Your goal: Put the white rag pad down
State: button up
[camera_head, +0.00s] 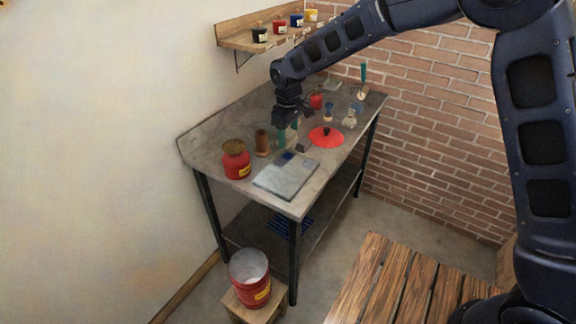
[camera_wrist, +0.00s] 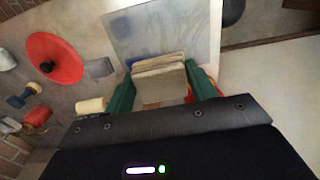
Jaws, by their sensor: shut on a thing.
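The white rag pad (camera_wrist: 160,80) is a pale, layered, folded block in the wrist view. My gripper (camera_wrist: 163,88) is shut on it, with one green finger on either side. In the head view my gripper (camera_head: 288,133) hangs over the grey metal table (camera_head: 215,174), behind the slab (camera_head: 286,177). The pad is hard to make out there. In the wrist view the slab (camera_wrist: 165,30), smeared with blue, lies just beyond the pad. I cannot tell whether the pad touches anything below.
A red disc with a black knob (camera_head: 326,137) lies right of my gripper. A red can (camera_head: 236,162) and a brown cylinder (camera_head: 262,142) stand to its left. Small tools crowd the table's back. A red bucket (camera_head: 251,282) stands on a low stool.

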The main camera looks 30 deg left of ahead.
aim_at(288, 171)
notch_tip(288, 171, down, 13)
jog(key=shift+r, duration=0.15)
dwell(0.4)
jog(key=o, duration=1)
jog(key=shift+o, duration=0.2)
notch_tip(288, 171, up, 12)
